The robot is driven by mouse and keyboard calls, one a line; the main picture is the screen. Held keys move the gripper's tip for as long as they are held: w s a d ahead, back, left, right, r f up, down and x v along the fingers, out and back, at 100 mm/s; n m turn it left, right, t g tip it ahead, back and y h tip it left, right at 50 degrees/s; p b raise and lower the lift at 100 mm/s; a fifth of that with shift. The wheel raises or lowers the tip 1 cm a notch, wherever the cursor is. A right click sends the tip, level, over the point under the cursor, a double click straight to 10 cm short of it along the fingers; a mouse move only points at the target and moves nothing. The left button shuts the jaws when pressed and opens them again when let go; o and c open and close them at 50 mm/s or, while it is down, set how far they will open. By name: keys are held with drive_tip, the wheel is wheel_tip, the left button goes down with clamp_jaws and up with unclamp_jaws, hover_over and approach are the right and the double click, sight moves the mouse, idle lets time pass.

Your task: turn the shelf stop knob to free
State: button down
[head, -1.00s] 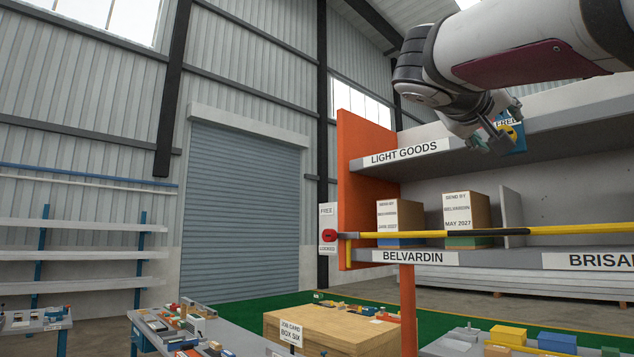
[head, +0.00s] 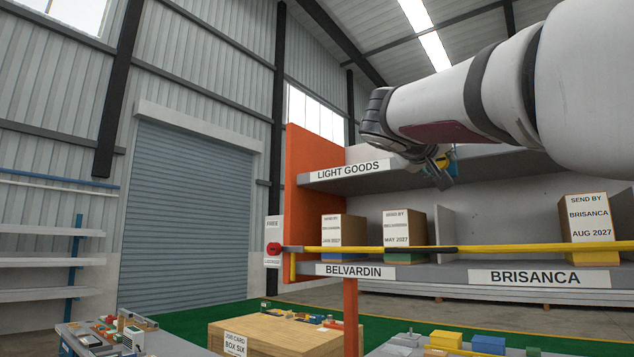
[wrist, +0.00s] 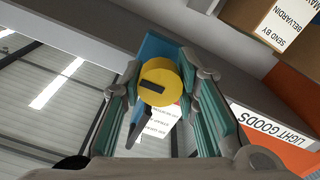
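A red knob (head: 273,249) sits on a white plate (head: 273,228) at the left end of the shelf, between a FREE label above and a LOCKED label below. A yellow and black bar (head: 380,249) runs from beside it along the shelf front. A yellow round knob (wrist: 160,78) with a dark slot sits on a blue plate (wrist: 153,48) at the upper shelf. My gripper (head: 440,172) is at this blue plate, far right of the red knob. In the wrist view its teal-padded fingers are apart, on either side of the yellow knob; contact is unclear.
The upper shelf (head: 400,168) carries a LIGHT GOODS label. Boxes (head: 404,228) stand on the lower shelf behind the bar. An orange end panel (head: 305,190) closes the shelf's left side. A wooden box (head: 280,335) and benches with small parts stand below.

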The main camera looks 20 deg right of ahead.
drive_tip(key=shift+n, duration=0.4)
drive_tip(key=n, duration=0.3)
drive_tip(key=shift+n, duration=0.4)
drive_tip(key=n+p, duration=0.1)
drive_tip(key=n, duration=0.3)
drive_tip(key=shift+n, duration=0.3)
drive_tip(key=n+p, duration=0.2)
drive_tip(key=n, duration=0.3)
drive_tip(key=shift+p, duration=0.3)
drive_tip(key=shift+f+n+p, duration=0.1)
drive_tip(key=shift+n+p, duration=0.8)
drive_tip(key=shift+n, duration=0.9)
drive_tip(key=c, duration=1.2)
unclamp_jaws()
